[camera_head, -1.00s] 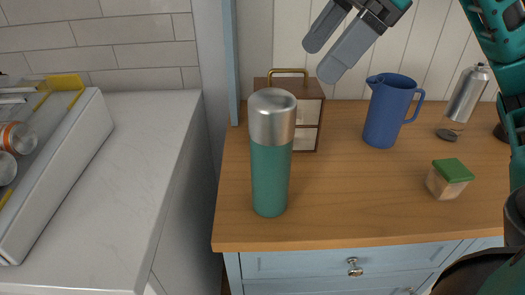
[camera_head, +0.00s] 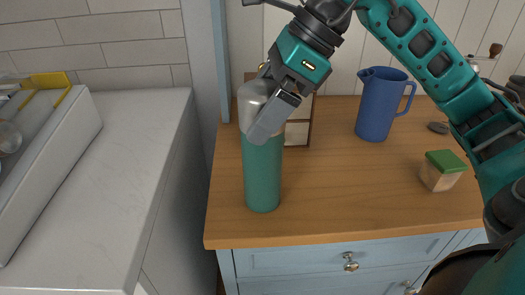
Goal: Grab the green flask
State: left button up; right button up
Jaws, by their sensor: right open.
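The green flask (camera_head: 262,178) with a silver cap stands upright near the front left of the wooden counter top. My right gripper (camera_head: 258,112) is open at the flask's upper part. One finger lies across the front of the silver cap in the picture, and the cap is partly hidden behind it. The other finger is hard to make out, and I cannot tell whether the gripper touches the flask. My left gripper is not in view.
A small drawer box (camera_head: 299,122) stands behind the flask. A blue pitcher (camera_head: 378,108) and a green-lidded jar (camera_head: 441,172) stand to the right. The wooden counter (camera_head: 340,200) is clear between flask and jar. A white counter (camera_head: 130,170) lies left.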

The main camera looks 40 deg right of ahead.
jog(key=shift+c, duration=0.4)
jog(key=c, duration=1.6)
jog(key=shift+r, duration=0.15)
